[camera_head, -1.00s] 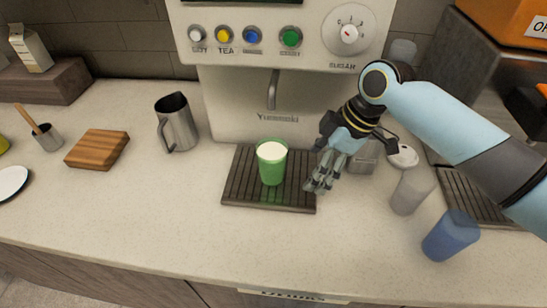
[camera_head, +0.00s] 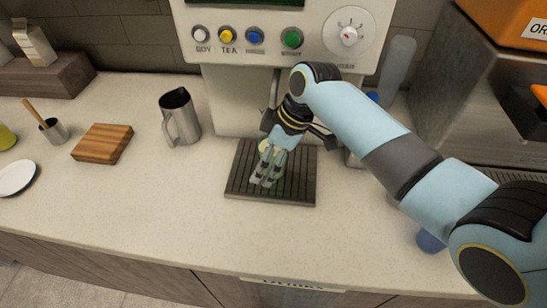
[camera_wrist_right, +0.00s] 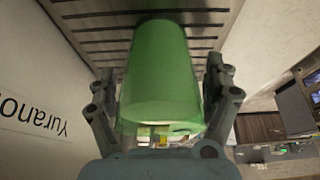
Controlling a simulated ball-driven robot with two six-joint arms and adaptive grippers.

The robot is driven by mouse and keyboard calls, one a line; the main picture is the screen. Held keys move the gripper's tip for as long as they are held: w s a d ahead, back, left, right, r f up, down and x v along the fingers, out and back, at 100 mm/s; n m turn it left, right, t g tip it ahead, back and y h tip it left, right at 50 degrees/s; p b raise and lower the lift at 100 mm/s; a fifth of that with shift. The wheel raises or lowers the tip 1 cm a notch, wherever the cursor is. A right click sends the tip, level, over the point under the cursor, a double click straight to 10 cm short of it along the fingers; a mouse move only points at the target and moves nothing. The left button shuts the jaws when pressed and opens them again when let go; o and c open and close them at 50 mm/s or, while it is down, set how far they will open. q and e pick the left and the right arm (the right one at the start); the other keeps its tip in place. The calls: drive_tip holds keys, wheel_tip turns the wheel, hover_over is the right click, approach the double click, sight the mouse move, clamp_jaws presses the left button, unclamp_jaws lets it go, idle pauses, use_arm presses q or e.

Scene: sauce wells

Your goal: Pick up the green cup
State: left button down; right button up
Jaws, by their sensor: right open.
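The green cup (camera_wrist_right: 158,75) is large in the right wrist view, standing on the slatted drip tray (camera_head: 300,185) of the drinks machine. In the head view the cup (camera_head: 277,170) is mostly hidden behind my right gripper (camera_head: 266,180). In the right wrist view my right gripper (camera_wrist_right: 160,95) is open, with one finger on each side of the cup. I cannot tell whether the fingers touch it. My left gripper is not in view.
The drinks machine (camera_head: 225,95) stands right behind the tray. A steel pitcher (camera_head: 181,118) and a wooden board (camera_head: 103,144) are to the left. A blue cup (camera_head: 430,240) is partly hidden behind my right arm.

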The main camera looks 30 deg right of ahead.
drive_tip(key=c, duration=1.3)
drive_tip(key=shift+o, duration=0.2)
